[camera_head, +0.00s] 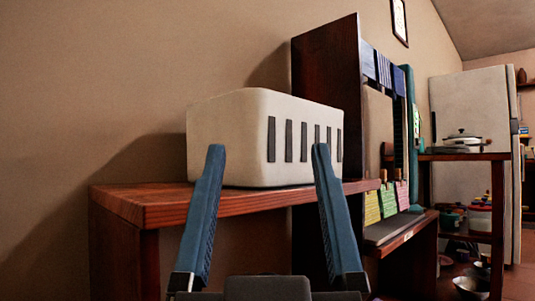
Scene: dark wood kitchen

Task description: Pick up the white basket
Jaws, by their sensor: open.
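The white basket (234,125) is a box with rounded edges and a row of dark slots along its right-hand side. It stands upright on a reddish-brown wooden table (160,212) near the wall. My gripper (266,160) is open, with its two blue fingers pointing up and forward in front of the basket. The fingers overlap the lower part of the basket in the picture. I cannot tell whether they touch it.
A dark wooden shelf unit (325,95) with books and folders stands close behind and right of the basket. Farther right are a rack with pots (462,140) and a white fridge (455,90). The table top left of the basket is bare.

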